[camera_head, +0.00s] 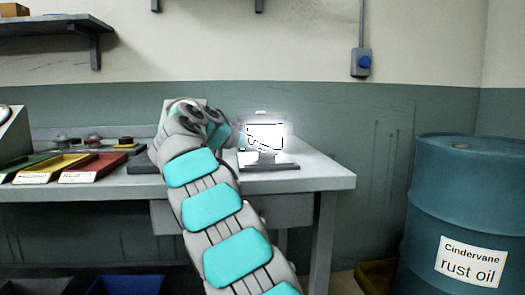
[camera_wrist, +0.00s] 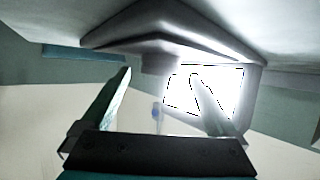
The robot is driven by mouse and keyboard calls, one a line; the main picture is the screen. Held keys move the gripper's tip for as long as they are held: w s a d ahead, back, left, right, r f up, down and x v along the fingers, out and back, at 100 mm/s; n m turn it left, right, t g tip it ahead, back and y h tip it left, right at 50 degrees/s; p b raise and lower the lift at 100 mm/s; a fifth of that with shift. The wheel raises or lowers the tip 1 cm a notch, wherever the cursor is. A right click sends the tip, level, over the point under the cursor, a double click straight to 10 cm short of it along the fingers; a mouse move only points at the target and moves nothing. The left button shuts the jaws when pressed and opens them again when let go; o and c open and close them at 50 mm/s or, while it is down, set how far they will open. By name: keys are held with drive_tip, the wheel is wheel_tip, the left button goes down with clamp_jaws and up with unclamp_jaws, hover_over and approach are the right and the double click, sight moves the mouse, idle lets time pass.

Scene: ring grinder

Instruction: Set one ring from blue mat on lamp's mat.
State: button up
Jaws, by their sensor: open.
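A brightly glowing lamp (camera_head: 265,137) stands on the bench, with glare around it. It also shows large and white in the wrist view (camera_wrist: 220,92). A dark flat slab (camera_head: 285,167) under the lamp looks like the lamp's mat. My gripper (camera_wrist: 160,75) is open, its two fingers apart, with no ring seen between them. One fingertip overlaps the bright lamp in the wrist view. In the head view my arm reaches over the bench just left of the lamp, and the glare hides the fingers. I cannot make out the blue mat or any ring.
Red (camera_head: 98,167), yellow (camera_head: 52,166) and green (camera_head: 14,170) trays lie at the left of the bench (camera_head: 325,178). Several small knob-like items stand behind them. A dark slab (camera_head: 143,165) lies left of my arm. A blue barrel (camera_head: 455,210) stands right of the bench.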

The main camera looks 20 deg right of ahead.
drive_tip(key=v, duration=0.9)
drive_tip(key=shift+s+a+r, duration=0.1)
drive_tip(key=shift+a+r, duration=0.2)
drive_tip(key=shift+s+a+r+p, duration=0.15)
drive_tip(key=shift+s+a+p, duration=0.15)
drive_tip(key=shift+a, duration=0.25)
